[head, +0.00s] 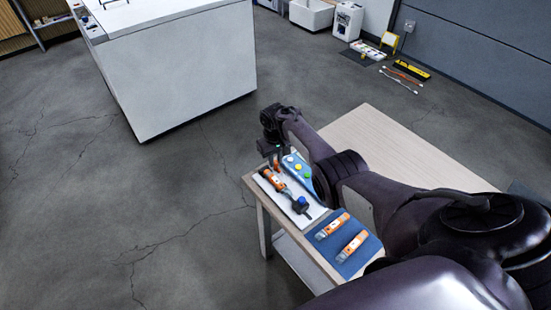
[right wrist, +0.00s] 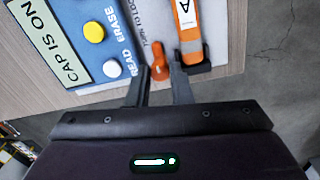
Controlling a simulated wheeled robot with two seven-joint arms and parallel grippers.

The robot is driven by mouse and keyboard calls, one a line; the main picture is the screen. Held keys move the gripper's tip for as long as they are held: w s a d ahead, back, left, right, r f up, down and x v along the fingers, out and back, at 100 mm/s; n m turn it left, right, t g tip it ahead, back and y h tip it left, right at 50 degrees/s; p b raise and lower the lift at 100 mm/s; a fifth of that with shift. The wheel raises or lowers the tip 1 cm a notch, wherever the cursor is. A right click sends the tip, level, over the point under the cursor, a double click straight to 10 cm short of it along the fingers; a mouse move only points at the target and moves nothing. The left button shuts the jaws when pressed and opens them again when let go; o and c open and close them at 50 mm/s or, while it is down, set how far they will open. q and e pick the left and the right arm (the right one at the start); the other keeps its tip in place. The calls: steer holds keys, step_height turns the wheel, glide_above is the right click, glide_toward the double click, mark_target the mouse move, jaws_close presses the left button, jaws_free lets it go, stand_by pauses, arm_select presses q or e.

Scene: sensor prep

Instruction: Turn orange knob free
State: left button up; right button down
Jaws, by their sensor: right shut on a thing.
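The orange knob (right wrist: 159,62) stands between the fingertips of my right gripper (right wrist: 160,80) in the right wrist view, and the jaws are closed on it. In the head view my right gripper (head: 273,152) reaches down at the far end of the small table, and the knob is mostly hidden there. An orange sensor (right wrist: 187,22) with a letter A label lies just right of the knob, its end in a black holder (right wrist: 197,68). The same sensor (head: 272,180) lies on a white board (head: 314,209) in the head view. My left gripper is not in view.
A blue panel (right wrist: 62,50) with yellow and white buttons lies left of the knob. A black part with a blue knob (head: 301,202) is at the board's near end. Two orange sensors lie on a blue mat (head: 323,249). The table's far right top (head: 365,130) is clear.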

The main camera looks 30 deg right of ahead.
stand_by(0.4)
steer(key=c, duration=1.3)
jaws_free()
step_height(320, 180, up, 6)
steer(key=shift+a+r+p, duration=0.1)
steer(key=shift+r+p, duration=0.15)
steer(key=shift+p, duration=0.65)
steer(key=shift+r, duration=0.65)
steer(key=shift+f, duration=0.1)
